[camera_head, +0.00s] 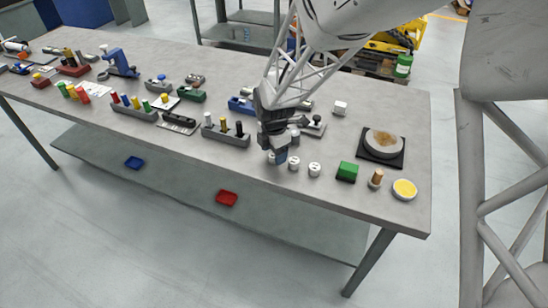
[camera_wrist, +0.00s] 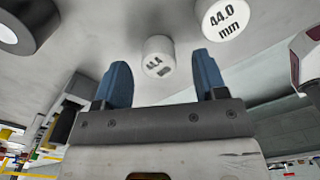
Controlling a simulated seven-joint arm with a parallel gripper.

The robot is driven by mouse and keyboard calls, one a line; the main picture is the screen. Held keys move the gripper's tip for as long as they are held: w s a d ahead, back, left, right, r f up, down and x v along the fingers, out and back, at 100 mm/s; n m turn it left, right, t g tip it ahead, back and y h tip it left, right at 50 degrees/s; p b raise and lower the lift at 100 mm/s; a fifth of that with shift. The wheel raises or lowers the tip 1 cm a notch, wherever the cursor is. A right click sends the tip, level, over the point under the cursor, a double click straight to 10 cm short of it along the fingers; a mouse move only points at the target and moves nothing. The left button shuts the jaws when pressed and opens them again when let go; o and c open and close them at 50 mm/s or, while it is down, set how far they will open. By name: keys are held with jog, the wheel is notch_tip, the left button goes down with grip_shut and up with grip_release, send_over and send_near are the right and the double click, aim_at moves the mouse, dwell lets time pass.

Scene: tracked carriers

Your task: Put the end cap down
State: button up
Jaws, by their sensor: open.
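My gripper (camera_head: 277,157) is open, low over the front part of the grey table (camera_head: 358,197). In the wrist view its two blue fingers (camera_wrist: 160,70) stand apart. A small white cap (camera_wrist: 158,55) with dark marking shows between and just past the fingertips, not clasped; it is probably the end cap. Another white round piece marked 44.0 mm (camera_wrist: 222,18) lies to its right. In the head view two white caps, one nearer (camera_head: 294,163) and one farther right (camera_head: 315,169), stand beside my gripper. A further white piece is partly hidden behind the fingers.
Right of the caps are a green block (camera_head: 347,171), a wooden peg piece (camera_head: 376,178), a yellow-topped disc (camera_head: 404,189) and a round piece on a black plate (camera_head: 384,142). A peg holder (camera_head: 226,133) stands left of my gripper. Clear table lies along the front edge.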

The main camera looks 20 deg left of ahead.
jog(key=shift+f, duration=0.85)
jog(key=c, duration=1.1)
jog(key=shift+o, duration=0.2)
jog(key=shift+r, duration=0.2)
jog(key=shift+r, duration=0.45)
jog(key=shift+s+d+r, duration=0.1)
jog(key=shift+s+r, duration=0.05)
jog(key=shift+r, duration=0.45)
jog(key=shift+s+d+r, duration=0.1)
jog(key=shift+r, duration=0.5)
jog(key=s+d+r, duration=0.1)
jog(key=s+d, duration=0.8)
jog(key=s, duration=0.3)
jog(key=shift+d+r, duration=0.15)
jog(key=shift+d, duration=0.1)
